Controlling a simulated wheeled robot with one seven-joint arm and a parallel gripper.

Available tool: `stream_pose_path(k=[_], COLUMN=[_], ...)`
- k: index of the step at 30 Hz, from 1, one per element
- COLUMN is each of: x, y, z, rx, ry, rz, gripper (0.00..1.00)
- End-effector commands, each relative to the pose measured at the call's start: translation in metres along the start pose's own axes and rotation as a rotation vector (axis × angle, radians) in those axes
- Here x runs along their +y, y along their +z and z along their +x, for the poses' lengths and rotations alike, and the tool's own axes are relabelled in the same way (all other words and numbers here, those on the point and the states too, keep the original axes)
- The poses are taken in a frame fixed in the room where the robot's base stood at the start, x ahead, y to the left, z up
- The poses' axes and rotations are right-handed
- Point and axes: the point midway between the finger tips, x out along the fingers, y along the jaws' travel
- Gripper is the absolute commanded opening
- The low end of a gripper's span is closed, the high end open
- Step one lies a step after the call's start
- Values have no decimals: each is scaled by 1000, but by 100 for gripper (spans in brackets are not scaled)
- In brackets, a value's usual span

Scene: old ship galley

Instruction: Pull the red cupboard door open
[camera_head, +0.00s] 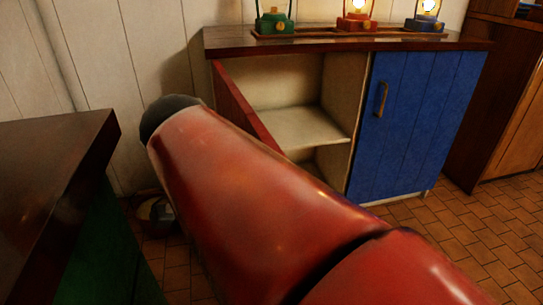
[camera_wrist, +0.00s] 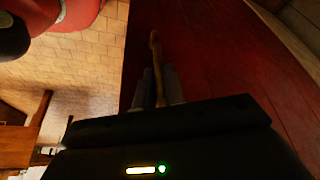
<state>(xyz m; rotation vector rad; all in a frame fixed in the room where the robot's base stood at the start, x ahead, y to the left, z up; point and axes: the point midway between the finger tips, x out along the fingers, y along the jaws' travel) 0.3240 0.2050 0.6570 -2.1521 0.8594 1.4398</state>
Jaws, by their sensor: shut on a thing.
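The red cupboard door (camera_head: 238,102) stands swung well open at the left of the cupboard, and the shelf inside shows. In the wrist view the red door (camera_wrist: 225,55) fills the right side. Its brass-coloured handle (camera_wrist: 155,48) runs down between the fingers of my gripper (camera_wrist: 159,80), which is shut on it. In the head view my red arm covers the lower part of the door, and my gripper and the handle are hidden.
The blue door (camera_head: 408,125) beside the opening is closed. Green, red and blue lanterns (camera_head: 357,18) stand on the cupboard top (camera_head: 225,43). A dark-topped counter (camera_head: 55,150) is close at the left. Tiled floor (camera_head: 480,225) is clear at the right.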

Motion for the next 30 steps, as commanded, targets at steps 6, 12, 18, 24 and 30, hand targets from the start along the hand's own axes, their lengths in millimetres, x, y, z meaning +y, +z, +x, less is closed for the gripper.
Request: stream_pose_path(k=[6,12,18,24,30], x=[-9,-10,-10,-10,-9], y=[1,1,1,2,2], z=[-3,-3,-3,-2,-2], rx=[2,2,3,2,2], ry=[-5,-6,-7,-5,-3], rz=[-3,-2,-2,-2,-2], gripper=[0,0,16,32,32])
